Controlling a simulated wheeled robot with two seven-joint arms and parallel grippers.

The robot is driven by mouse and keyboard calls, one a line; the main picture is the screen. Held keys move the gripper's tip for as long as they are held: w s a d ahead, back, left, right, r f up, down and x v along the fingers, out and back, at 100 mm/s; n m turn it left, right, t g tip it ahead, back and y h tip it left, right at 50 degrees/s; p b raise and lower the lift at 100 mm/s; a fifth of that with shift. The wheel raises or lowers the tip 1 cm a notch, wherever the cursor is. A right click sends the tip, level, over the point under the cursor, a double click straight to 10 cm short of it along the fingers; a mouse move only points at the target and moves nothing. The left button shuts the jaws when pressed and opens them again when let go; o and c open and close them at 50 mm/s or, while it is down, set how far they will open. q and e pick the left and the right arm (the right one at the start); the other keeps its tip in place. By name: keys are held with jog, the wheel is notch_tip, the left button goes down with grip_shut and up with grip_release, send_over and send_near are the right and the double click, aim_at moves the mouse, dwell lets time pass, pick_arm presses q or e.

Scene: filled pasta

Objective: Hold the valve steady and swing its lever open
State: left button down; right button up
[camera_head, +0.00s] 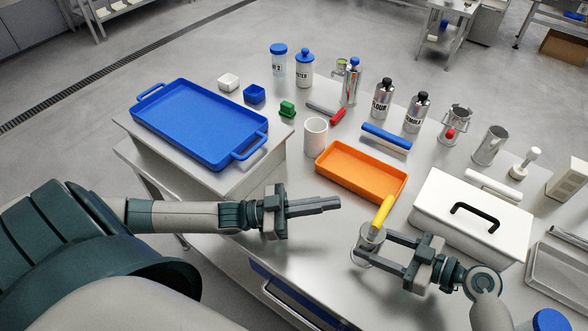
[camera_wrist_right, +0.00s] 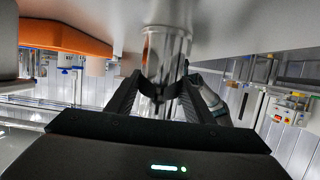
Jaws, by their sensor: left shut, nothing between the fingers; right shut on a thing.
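The valve (camera_head: 370,243) is a shiny metal cylinder near the front edge of the table, with a yellow lever (camera_head: 383,212) rising from it in the head view. My right gripper (camera_head: 362,246) is shut on the valve's body. In the right wrist view the metal body (camera_wrist_right: 166,50) stands between the two fingers (camera_wrist_right: 160,90); the yellow lever cannot be made out there. My left gripper (camera_head: 338,203) is shut and empty. It is to the left of the valve and apart from the lever, with its fingers pointing right.
An orange tray (camera_head: 320,165) lies just behind the valve, and a white box (camera_head: 440,225) with a black handle stands to its right. A blue tray (camera_head: 151,93) is at the left. A white cup (camera_head: 315,138), bottles and canisters stand farther back. Bare tabletop shows around my left fingers.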

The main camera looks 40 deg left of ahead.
pick_arm(q)
jog(key=r+v, duration=0.1)
jog(key=v, duration=0.6)
jog(key=shift+a+r, duration=0.2)
jog(key=shift+a, duration=0.05)
pick_arm(e)
jog(key=shift+f, duration=0.1)
pick_arm(q)
jog(key=shift+s, duration=0.15)
pick_arm(e)
jog(key=o, duration=1.3)
jog(key=v, duration=1.2)
pick_arm(q)
jog(key=shift+r, duration=0.1)
